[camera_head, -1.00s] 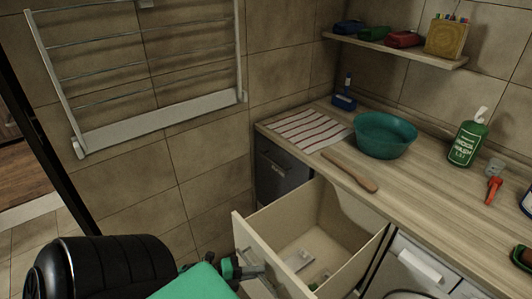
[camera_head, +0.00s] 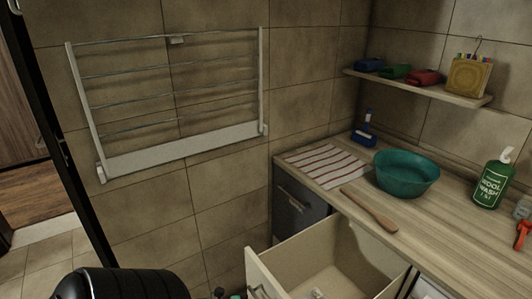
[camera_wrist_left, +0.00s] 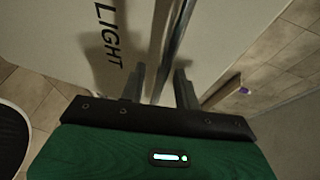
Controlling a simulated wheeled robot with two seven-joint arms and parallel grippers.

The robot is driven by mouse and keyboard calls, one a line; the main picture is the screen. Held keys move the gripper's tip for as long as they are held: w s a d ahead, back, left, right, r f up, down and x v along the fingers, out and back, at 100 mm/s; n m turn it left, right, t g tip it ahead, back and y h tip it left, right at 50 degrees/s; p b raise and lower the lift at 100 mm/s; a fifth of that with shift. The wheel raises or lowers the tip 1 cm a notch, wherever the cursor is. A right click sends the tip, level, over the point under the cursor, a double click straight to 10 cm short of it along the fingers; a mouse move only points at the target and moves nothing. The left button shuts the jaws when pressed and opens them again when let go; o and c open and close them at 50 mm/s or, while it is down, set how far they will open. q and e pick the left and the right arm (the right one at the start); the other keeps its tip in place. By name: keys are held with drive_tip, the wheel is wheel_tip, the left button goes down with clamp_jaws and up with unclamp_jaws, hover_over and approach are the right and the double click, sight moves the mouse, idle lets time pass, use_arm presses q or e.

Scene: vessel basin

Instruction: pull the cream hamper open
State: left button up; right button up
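The cream hamper (camera_head: 333,255) is a bin under the counter. It stands pulled out, its inside visible from above and its lower part cut off by the picture edge. Its handle (camera_head: 257,291) shows at the bottom of the head view. In the left wrist view, the pale front (camera_wrist_left: 70,45) carries the word "LIGHT", and the handle bar (camera_wrist_left: 174,50) runs between my left gripper's fingers. My left gripper (camera_wrist_left: 160,88) has its fingers apart, with gaps beside the bar. In the head view only a sliver of it shows at the bottom edge. My right gripper is out of view.
A dark grey front (camera_head: 298,207) with a handle is beside the hamper. The counter (camera_head: 455,240) holds a striped cloth (camera_head: 325,165), teal basin (camera_head: 406,175), wooden paddle (camera_head: 369,211) and green bottle (camera_head: 492,180). A drying rack (camera_head: 180,100) hangs on the wall.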

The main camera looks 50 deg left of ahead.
use_arm(q)
drive_tip(key=b+v, duration=0.3)
drive_tip(key=v, duration=1)
drive_tip(key=shift+s+a, duration=0.2)
drive_tip(key=shift+s, duration=0.05)
